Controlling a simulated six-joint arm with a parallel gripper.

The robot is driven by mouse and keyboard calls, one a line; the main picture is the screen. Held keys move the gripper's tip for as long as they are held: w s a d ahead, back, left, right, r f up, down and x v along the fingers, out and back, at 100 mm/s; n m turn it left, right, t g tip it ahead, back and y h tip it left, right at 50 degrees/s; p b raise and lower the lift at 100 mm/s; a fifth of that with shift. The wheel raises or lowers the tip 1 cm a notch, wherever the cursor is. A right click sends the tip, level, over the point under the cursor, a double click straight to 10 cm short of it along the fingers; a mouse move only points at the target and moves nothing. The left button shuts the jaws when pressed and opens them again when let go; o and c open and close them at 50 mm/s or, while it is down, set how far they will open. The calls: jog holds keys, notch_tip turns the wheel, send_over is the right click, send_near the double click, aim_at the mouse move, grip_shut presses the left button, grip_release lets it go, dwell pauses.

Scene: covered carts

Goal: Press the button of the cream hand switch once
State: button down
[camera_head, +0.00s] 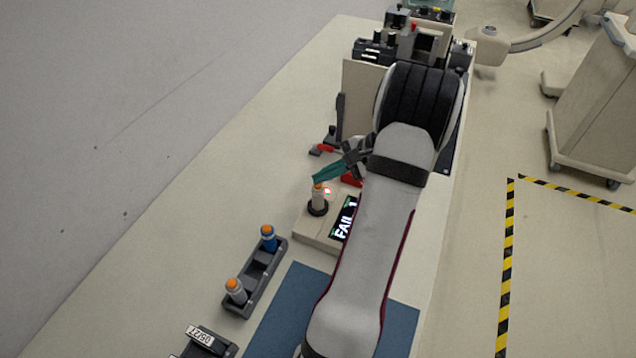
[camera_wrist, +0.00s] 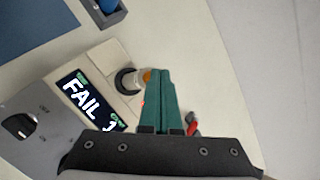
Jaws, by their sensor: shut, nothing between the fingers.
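A cream hand switch (camera_head: 317,200) with an orange button stands upright in a dark ring on a cream box in the head view. It also shows in the wrist view (camera_wrist: 138,79), with the orange button partly hidden by my fingers. My gripper (camera_head: 317,182) has teal fingers, shut and empty, with the tips right at the orange button; I cannot tell whether they touch it. The fingers also show in the wrist view (camera_wrist: 160,74). The box carries a display (camera_head: 345,217) reading "FAIL" and what looks like a 1; it also shows in the wrist view (camera_wrist: 88,101).
A dark rack (camera_head: 259,278) on the bench holds a blue switch (camera_head: 268,238) and a pale switch (camera_head: 235,291), both orange-topped. A blue mat (camera_head: 285,310) lies beside it. Red-handled items (camera_head: 325,149) and a panel stand behind the box. The bench's left side is clear.

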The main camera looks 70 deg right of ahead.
jog(key=shift+r, duration=0.65)
jog(key=shift+r, duration=2.5)
